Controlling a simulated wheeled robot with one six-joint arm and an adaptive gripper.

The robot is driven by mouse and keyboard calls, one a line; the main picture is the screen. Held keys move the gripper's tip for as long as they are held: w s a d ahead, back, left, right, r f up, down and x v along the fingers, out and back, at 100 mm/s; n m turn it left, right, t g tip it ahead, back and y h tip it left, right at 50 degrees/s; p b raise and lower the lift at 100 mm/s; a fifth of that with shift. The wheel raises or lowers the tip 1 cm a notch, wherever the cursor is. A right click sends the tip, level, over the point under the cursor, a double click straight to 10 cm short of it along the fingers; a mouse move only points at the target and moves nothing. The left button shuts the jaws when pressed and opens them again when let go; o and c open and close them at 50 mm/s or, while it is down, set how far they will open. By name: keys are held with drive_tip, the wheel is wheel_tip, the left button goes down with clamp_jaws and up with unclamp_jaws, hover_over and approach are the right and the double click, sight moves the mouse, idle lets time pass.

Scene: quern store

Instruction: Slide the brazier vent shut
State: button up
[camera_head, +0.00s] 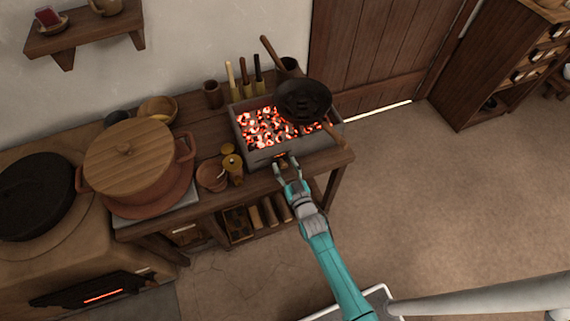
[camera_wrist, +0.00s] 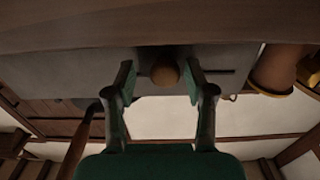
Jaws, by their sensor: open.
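The brazier (camera_head: 259,156) is a grey box of glowing embers at the right end of the wooden bench. A small reddish-brown patch shows low on its front wall, where a vent may be partly open; my gripper partly hides it. In the wrist view, a round wooden knob (camera_wrist: 165,72) stands out from the brazier's grey wall (camera_wrist: 225,62). My gripper (camera_head: 287,166) is open in front of that wall. Its two fingers stand on either side of the knob in the wrist view, with gaps, not closed on it.
A black pan (camera_head: 303,102) rests over the embers. Left of the brazier are small clay and yellow vessels (camera_head: 232,166) and a large lidded pot (camera_head: 128,160). Wooden-handled tools (camera_head: 244,78) stand behind. The floor (camera_head: 430,190) to the right is clear.

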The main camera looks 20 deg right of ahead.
drive_tip(key=s, duration=1.1)
drive_tip(key=shift+s, duration=0.1)
drive_tip(key=s+r+g, duration=0.1)
drive_tip(key=s+r, duration=0.1)
drive_tip(key=s, duration=1)
drive_tip(key=s+r+g, duration=0.2)
drive_tip(key=s+r, duration=1.5)
drive_tip(key=s, duration=0.3)
drive_tip(key=shift+r, duration=0.4)
